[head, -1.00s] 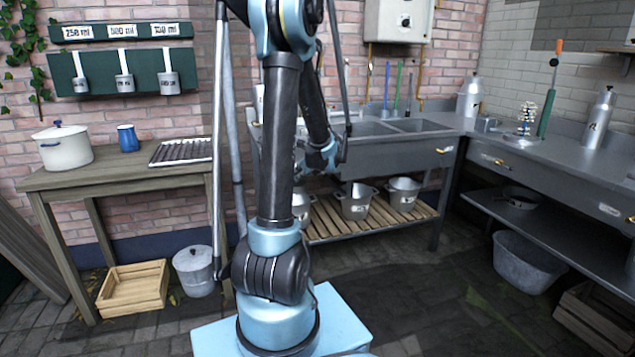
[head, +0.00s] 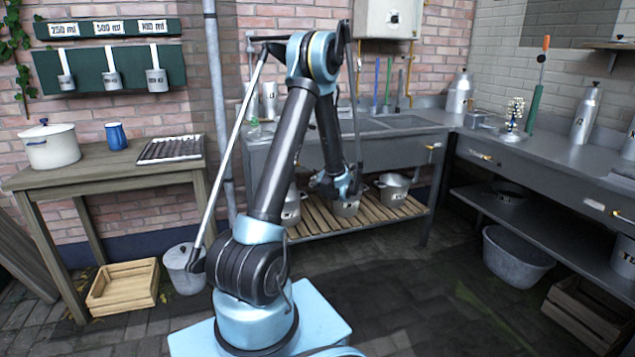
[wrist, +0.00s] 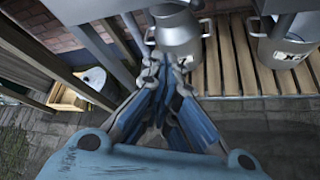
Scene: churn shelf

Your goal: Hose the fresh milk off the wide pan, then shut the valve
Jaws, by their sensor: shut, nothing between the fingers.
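My gripper (head: 334,187) hangs in front of the sink bench, near the slatted shelf. In the wrist view my gripper (wrist: 165,85) has its fingers together with nothing between them, just in front of a grey metal can (wrist: 178,35); I cannot tell whether they touch. A dark shallow pan (head: 508,193) sits on the shelf under the right-hand counter; I cannot tell whether it is the wide pan. No milk shows. A small brass-coloured handle (head: 433,146) is on the sink front; I cannot tell whether it is a valve. I cannot make out a hose.
Grey pots (head: 394,190) stand on the slatted shelf (head: 410,212). A grey tub (head: 518,258) and wooden crate (head: 585,315) are on the floor at right. A wooden table (head: 95,172) stands at left. The floor between is clear.

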